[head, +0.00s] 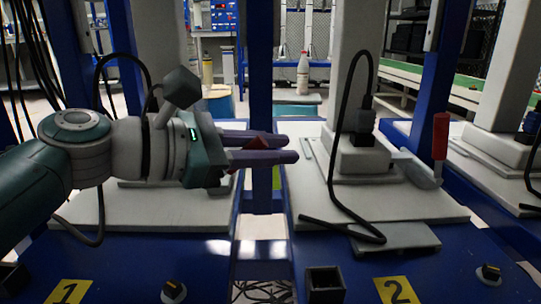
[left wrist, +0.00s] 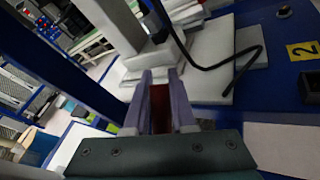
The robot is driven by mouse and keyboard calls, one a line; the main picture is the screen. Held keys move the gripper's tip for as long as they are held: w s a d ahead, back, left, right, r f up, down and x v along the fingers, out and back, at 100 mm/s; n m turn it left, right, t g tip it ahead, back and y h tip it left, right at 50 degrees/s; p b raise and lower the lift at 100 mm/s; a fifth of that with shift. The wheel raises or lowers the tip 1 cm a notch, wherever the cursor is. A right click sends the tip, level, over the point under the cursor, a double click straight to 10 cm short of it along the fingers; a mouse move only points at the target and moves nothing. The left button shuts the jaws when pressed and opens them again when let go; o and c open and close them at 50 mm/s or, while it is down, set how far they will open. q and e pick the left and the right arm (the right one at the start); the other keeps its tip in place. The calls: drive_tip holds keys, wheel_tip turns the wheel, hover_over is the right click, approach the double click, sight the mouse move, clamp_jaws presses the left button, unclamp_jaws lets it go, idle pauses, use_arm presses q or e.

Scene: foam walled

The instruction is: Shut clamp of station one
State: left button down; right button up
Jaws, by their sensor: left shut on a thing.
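Station one, marked by a yellow "1" label (head: 68,291), is at the left of the head view. My left gripper (head: 262,148) reaches across it from the left, at the gap between the two stations. Its purple fingers are shut on a red handle (head: 232,178), which shows as small red bits around them. In the left wrist view the red handle (left wrist: 160,108) lies between the two fingers (left wrist: 165,98). The rest of station one's clamp is hidden behind my gripper and arm, so its angle cannot be told. My right gripper is not in view.
Station two, with a yellow "2" label (head: 396,291), stands to the right. Its clamp has an upright red handle (head: 440,136). A black cable (head: 335,150) loops over its white base plate (head: 405,203). A blue post (head: 260,90) rises behind my gripper.

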use_arm(q)
drive_tip(key=shift+a+r+n+t+h+b, duration=0.7)
drive_tip(key=shift+r+h+b, duration=0.15)
drive_tip(key=shift+h, duration=0.35)
drive_tip(key=shift+a+r+n+t+h+b, duration=0.5)
drive_tip(key=shift+a+r+n+h+b, duration=0.2)
drive_tip(key=shift+a+r+h, duration=0.15)
drive_tip(key=c, duration=0.8)
unclamp_jaws()
drive_tip(key=shift+o, duration=0.2)
drive_tip(key=p+v, duration=0.4)
drive_tip(key=v, duration=0.5)
drive_tip(key=shift+s+a, duration=0.1)
drive_tip(key=shift+a, duration=0.1)
drive_tip(key=shift+s+a+f, duration=0.15)
drive_tip(key=shift+a, duration=0.05)
